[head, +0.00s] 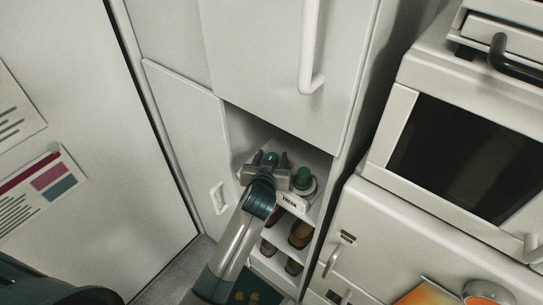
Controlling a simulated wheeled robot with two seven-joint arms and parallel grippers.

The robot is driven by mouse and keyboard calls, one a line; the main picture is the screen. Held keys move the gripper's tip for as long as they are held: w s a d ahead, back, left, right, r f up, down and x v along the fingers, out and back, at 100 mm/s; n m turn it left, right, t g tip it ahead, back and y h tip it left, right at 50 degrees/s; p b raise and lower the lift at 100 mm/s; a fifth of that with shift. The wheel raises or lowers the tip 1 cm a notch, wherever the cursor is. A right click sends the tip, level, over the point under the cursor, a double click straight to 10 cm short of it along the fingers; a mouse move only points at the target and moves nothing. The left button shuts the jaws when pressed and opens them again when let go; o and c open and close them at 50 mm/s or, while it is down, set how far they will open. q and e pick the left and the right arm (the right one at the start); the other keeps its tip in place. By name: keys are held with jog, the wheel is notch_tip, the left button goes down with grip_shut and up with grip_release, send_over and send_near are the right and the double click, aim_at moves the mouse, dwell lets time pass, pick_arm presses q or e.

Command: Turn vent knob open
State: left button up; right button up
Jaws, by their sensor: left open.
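A green knob (303,178) on a pale round base stands on the upper shelf of the open cabinet compartment, just right of my left gripper. A second green rounded piece (270,158) shows between the fingers of my left gripper (264,164). I cannot tell which of the two is the vent knob. My left gripper is open and reaches into the compartment from below; its body hides part of the shelf. I cannot tell whether its fingers touch anything. My right gripper is out of view.
A small label plate (290,203) sits on the shelf's front edge. Several jars (301,234) stand on the shelves below. An upper cabinet door with a long handle (311,48) hangs above. A white oven (465,150) stands to the right.

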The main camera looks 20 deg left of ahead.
pick_arm(q)
jog(key=shift+w+f, duration=0.1)
jog(key=c, duration=1.1)
jog(key=shift+o, duration=0.2)
jog(key=h+p, duration=0.1)
jog(key=m+h+p, duration=0.1)
jog(key=shift+a+r+m+p, duration=0.15)
jog(key=shift+r+m+p, duration=0.15)
jog(key=shift+p, duration=0.05)
jog(key=shift+f+m+h+p, duration=0.2)
jog(key=shift+m+h+p, duration=0.35)
jog(key=shift+m+h, duration=0.2)
jog(key=o, duration=1.1)
jog(key=shift+c, duration=0.2)
jog(key=shift+s+r, duration=0.15)
jog(key=shift+s, duration=0.6)
jog(key=b+v, duration=0.3)
jog(key=v, duration=1.3)
jog(key=shift+b, duration=0.3)
